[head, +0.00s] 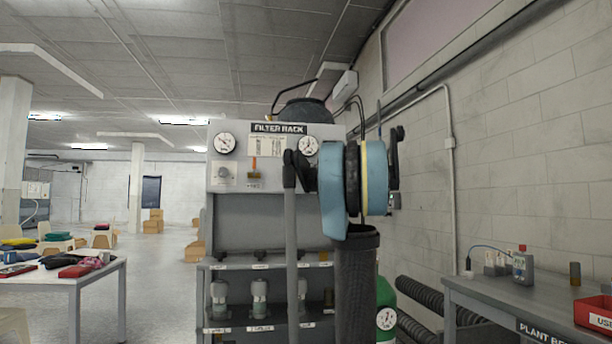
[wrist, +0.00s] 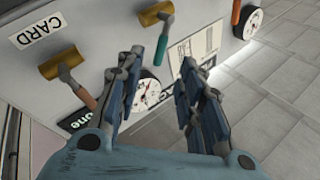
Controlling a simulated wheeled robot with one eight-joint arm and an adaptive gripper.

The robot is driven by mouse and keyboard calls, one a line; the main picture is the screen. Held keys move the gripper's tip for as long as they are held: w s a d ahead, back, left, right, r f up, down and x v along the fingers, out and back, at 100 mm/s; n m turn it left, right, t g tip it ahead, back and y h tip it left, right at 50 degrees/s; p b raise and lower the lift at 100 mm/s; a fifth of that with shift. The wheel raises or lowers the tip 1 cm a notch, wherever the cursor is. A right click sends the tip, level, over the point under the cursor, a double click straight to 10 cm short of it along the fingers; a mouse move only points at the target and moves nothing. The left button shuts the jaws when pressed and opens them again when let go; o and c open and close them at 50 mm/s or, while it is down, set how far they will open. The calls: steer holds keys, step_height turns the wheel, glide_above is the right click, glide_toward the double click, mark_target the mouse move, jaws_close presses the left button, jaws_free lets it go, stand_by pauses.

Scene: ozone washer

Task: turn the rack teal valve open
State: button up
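In the wrist view, a valve with a teal lever (wrist: 163,42) hangs from a brass body on the pale panel of the rack. My gripper (wrist: 159,64) is open, with its fingers spread apart. The teal lever shows just beyond the gap between the fingertips; I cannot tell how far away it is, and nothing is held. In the head view, the filter rack (head: 232,208) stands ahead, and my arm covers part of its right side. I cannot make out the teal valve there.
A brass valve with an orange-brown handle (wrist: 86,98) sits left of the teal one. A gauge (wrist: 147,93) shows behind the fingers. In the head view, a bench (head: 475,293) stands at right and a table (head: 62,279) at left. Floor is clear between table and rack.

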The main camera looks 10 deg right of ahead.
steer(key=shift+s+d+f, duration=0.1)
steer(key=shift+s+d, duration=0.1)
steer(key=shift+s, duration=0.15)
steer(key=shift+c, duration=0.4)
